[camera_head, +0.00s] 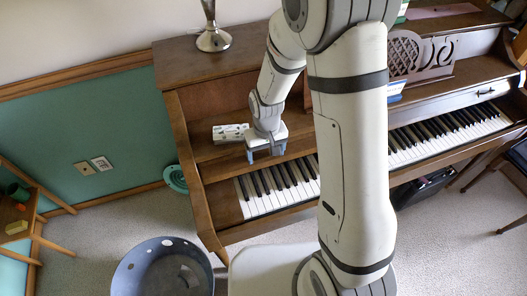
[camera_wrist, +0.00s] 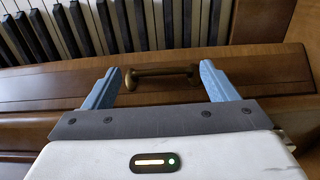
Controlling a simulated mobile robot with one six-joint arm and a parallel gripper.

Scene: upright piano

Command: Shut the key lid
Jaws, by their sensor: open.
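The piano's key lid (camera_head: 440,104) is open, a brown wooden board behind the keys (camera_head: 277,183), which lie uncovered. In the wrist view the lid (camera_wrist: 50,85) runs across below the keys. It carries a brass bar handle (camera_wrist: 162,72). A second handle (camera_head: 486,92) shows at the lid's right end in the head view. My gripper (camera_head: 266,153) is over the left part of the lid. In the wrist view its blue fingers stand open, one on each side of the handle's ends. I cannot tell whether they touch it. My arm hides the middle of the lid and keys.
A white patterned item (camera_head: 230,133) lies just left of my gripper. A metal lamp base (camera_head: 213,40) stands on the piano top. A carved music stand (camera_head: 418,55) is at right. A grey-blue tub (camera_head: 150,272) stands on the floor in front, left of the piano.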

